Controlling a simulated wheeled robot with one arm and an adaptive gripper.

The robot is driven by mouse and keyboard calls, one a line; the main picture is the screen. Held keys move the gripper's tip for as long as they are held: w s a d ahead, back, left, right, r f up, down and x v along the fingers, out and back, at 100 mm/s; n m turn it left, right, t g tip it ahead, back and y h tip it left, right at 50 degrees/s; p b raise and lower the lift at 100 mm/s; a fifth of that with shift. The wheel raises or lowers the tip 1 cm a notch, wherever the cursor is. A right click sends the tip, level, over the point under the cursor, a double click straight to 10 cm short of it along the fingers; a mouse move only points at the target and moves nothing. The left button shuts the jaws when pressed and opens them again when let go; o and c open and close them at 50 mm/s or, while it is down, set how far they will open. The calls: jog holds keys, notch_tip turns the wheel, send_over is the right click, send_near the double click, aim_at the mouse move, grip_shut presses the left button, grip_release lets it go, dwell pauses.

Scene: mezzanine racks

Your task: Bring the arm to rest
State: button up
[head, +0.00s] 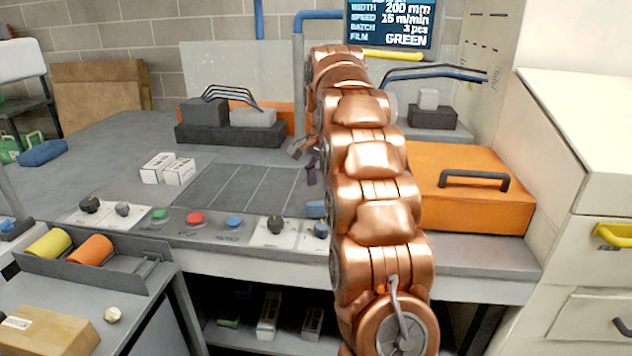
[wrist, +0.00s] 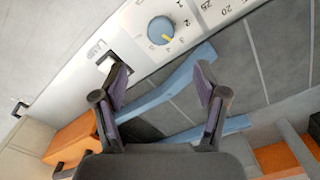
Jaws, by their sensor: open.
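My copper arm (head: 370,160) stretches forward over the grey workbench. My gripper (head: 311,165) is partly hidden behind the arm, above the right end of the dark lined panel (head: 240,190). In the wrist view, my gripper (wrist: 160,78) is open, its two dark fingers with purple pads apart. Nothing is held between them. A light-blue strip (wrist: 175,85) shows beyond the fingers; I cannot tell whether they touch it. A blue knob (wrist: 162,30) with a yellow pointer lies beyond the fingertips.
An orange case (head: 470,185) with a dark handle stands right of the arm. Two white boxes (head: 168,168) lie left of the panel. Knobs and buttons (head: 195,218) line the front edge. A display (head: 392,25) stands behind. Open bench (head: 90,150) lies at left.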

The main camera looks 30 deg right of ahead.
jog(key=shift+a, duration=0.1)
jog(key=s+a+r+n+g+p, duration=0.1)
jog(key=s+a+r+n+p, duration=0.25)
jog(key=s+a+n, duration=0.85)
jog(key=s+a+f+n+p, duration=0.1)
jog(key=s+a, duration=0.3)
jog(key=s, duration=0.4)
jog(key=s+a+f+n+p, duration=0.1)
jog(key=s+a+f, duration=0.2)
jog(key=s, duration=0.6)
jog(key=s+a+f+n+p, duration=0.1)
jog(key=s+a+f+p, duration=0.1)
jog(key=s+a, duration=0.3)
jog(key=s+f, duration=0.1)
jog(key=s, duration=0.3)
jog(key=shift+g, duration=0.4)
jog(key=shift+s, duration=0.1)
jog(key=shift+c, duration=0.3)
